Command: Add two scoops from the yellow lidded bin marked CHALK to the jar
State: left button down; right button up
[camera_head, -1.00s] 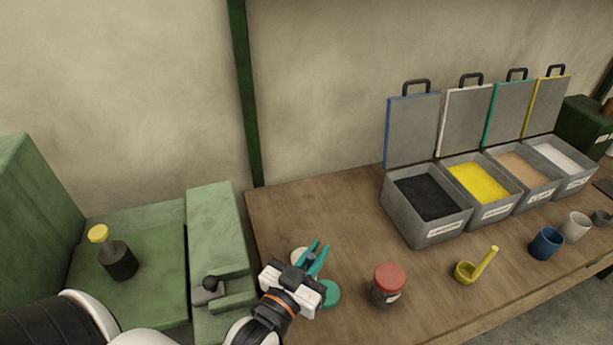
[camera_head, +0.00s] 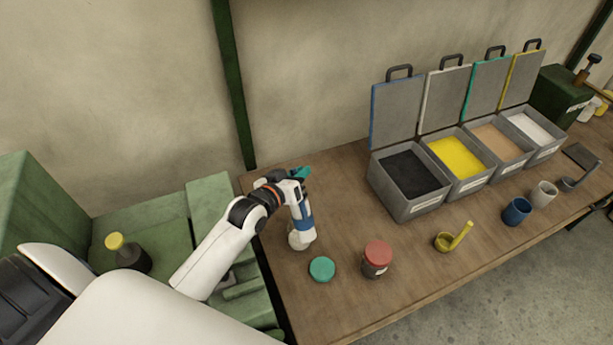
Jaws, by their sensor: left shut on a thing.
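The yellow-lidded bin (camera_head: 545,151) is farthest right of the bins, its lid (camera_head: 522,77) raised, with white powder inside; its label is too small to read. A red-lidded jar (camera_head: 377,261) stands to the right. My right gripper is not in view.
Three other open bins hold black (camera_head: 408,204), yellow (camera_head: 458,182) and tan (camera_head: 503,164) contents. A yellow-capped dark bottle (camera_head: 131,256) stands left.

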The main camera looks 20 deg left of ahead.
pick_arm(q)
jog(key=w+a+f+n+g+h+b, duration=0.3)
jog(key=f+b, duration=0.3)
jog(key=f, duration=0.2)
jog(key=w+a+f+n+g+h+b, duration=0.3)
jog(key=a+f+n+g+h+b, duration=0.1)
jog(key=f, duration=0.4)
jog(key=shift+w+a+n+b, duration=0.25)
jog(key=shift+a+n+b, duration=0.2)
jog(key=shift+n+b, duration=0.65)
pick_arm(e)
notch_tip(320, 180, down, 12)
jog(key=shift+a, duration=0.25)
pick_arm(q)
jog(key=shift+r, duration=0.1)
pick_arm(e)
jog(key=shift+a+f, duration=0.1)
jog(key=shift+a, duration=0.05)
